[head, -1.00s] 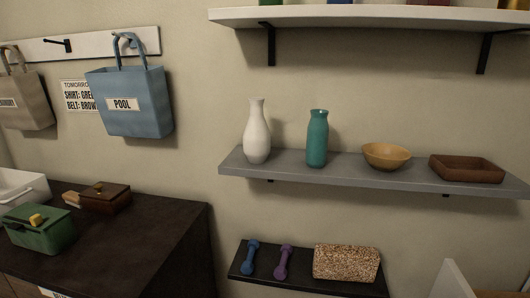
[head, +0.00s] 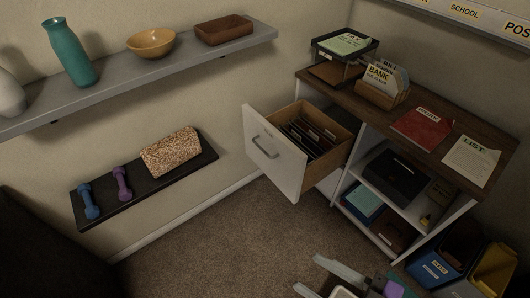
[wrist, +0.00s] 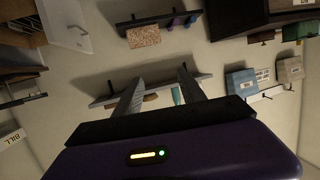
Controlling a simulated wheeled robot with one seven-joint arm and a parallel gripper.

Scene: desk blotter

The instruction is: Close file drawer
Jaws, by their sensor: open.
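The file drawer (head: 278,160) is pulled out of the white cabinet under the desk. It has a white front, a grey bar handle (head: 264,148) and wooden sides, with dark hanging files inside. The drawer front also shows at the upper left of the wrist view (wrist: 62,22). My gripper (head: 306,272) is at the bottom of the head view, low in front of the cabinet and apart from the drawer. In the wrist view its two grey fingers (wrist: 158,85) are spread with nothing between them.
The desk top (head: 400,110) holds a paper tray, a BANK card box, a red folder (head: 421,125) and a list. Open cabinet shelves (head: 385,205) lie right of the drawer. Bins (head: 445,262) stand at lower right. A wall shelf (head: 145,180) is left. Carpet (head: 230,235) before the drawer is clear.

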